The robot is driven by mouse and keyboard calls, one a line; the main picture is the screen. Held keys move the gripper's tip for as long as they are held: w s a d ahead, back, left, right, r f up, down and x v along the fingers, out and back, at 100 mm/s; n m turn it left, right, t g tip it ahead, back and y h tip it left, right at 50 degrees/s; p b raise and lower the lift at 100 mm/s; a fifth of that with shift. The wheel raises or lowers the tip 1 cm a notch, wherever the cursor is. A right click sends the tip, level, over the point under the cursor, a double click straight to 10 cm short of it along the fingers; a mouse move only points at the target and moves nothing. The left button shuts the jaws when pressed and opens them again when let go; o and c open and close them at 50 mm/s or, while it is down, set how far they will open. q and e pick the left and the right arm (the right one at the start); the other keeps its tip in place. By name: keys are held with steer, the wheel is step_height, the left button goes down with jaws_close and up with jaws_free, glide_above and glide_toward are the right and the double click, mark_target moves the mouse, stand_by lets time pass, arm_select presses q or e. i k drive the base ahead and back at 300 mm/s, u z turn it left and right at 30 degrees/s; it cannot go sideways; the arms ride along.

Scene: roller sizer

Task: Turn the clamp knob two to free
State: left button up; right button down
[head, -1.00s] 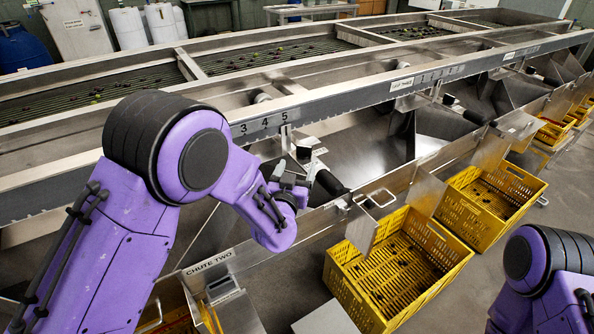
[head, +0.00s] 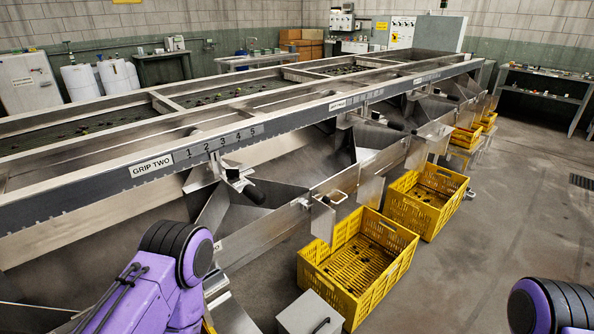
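The rail with the GRIP TWO label (head: 152,167) carries a scale numbered 1 to 5. Below the scale hangs a small metal clamp with a dark knob (head: 232,174). A black cylindrical handle (head: 253,193) sticks out just to its lower right. The knob's turn position is too small to tell. My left arm shows only as a purple link at the lower left, well below and left of the clamp; its gripper is out of the picture. My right arm shows only at the lower right corner, its gripper also out of view.
Metal chutes (head: 255,215) line the machine's near side. A yellow crate (head: 372,293) stands below, with another yellow crate (head: 432,225) behind it and more farther back. A grey box (head: 310,315) sits at the front. The floor (head: 500,240) to the right is clear.

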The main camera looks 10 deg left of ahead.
mark_target(233, 173)
steer(key=z, duration=0.25)
steer(key=k, duration=0.7)
steer(key=z, duration=1.05)
steer(key=i, duration=2)
steer(key=u, duration=1.5)
steer(key=i, duration=0.6)
steer(key=u, duration=0.6)
